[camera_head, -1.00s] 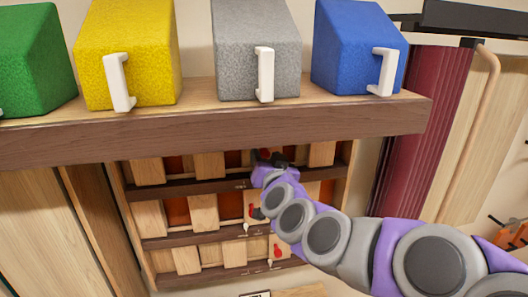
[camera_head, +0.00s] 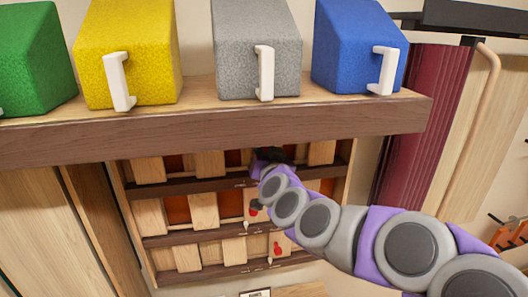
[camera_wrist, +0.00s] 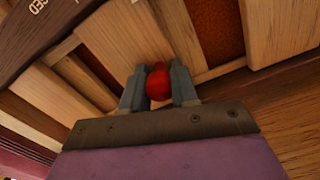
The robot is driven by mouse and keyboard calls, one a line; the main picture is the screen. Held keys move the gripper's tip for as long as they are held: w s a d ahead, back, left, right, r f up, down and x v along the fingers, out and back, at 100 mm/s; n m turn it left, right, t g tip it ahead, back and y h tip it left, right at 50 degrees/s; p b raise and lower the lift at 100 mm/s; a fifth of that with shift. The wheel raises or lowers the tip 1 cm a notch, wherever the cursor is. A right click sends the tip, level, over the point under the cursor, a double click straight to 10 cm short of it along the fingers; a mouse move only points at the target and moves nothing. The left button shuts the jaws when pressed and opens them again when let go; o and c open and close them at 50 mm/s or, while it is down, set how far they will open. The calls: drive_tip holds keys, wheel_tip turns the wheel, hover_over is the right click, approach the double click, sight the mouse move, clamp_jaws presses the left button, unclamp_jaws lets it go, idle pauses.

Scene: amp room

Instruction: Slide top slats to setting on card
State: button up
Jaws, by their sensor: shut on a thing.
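A wooden slatted panel with three rows hangs under a shelf in the head view. Its top slats (camera_head: 208,164) are pale wood with orange-red gaps between them. My gripper (camera_wrist: 158,82) is shut on a red knob (camera_wrist: 158,84) in the wrist view, with one grey finger on each side. In the head view my arm hides most of the gripper at the top row, and the held knob cannot be made out there. The middle row's red knob (camera_head: 253,208) and the bottom row's red knob (camera_head: 277,249) stand free. The setting card (camera_head: 257,294) may be the cut-off label at the bottom edge.
Green (camera_head: 38,62), yellow (camera_head: 140,45), grey (camera_head: 240,45) and blue (camera_head: 345,48) blocks with white handles stand on the wooden shelf (camera_head: 200,131) above the panel. A dark red pleated panel (camera_head: 425,130) is at the right.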

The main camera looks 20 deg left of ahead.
clamp_jaws()
drive_tip(key=shift+d, duration=0.1)
drive_tip(key=shift+w+d+b, duration=0.2)
drive_tip(key=shift+b, duration=0.15)
drive_tip(key=o, duration=0.7)
unclamp_jaws()
drive_tip(key=shift+c, duration=0.2)
drive_tip(key=b+v, duration=0.1)
drive_tip(key=v, duration=1.6)
drive_tip(key=shift+b, duration=0.3)
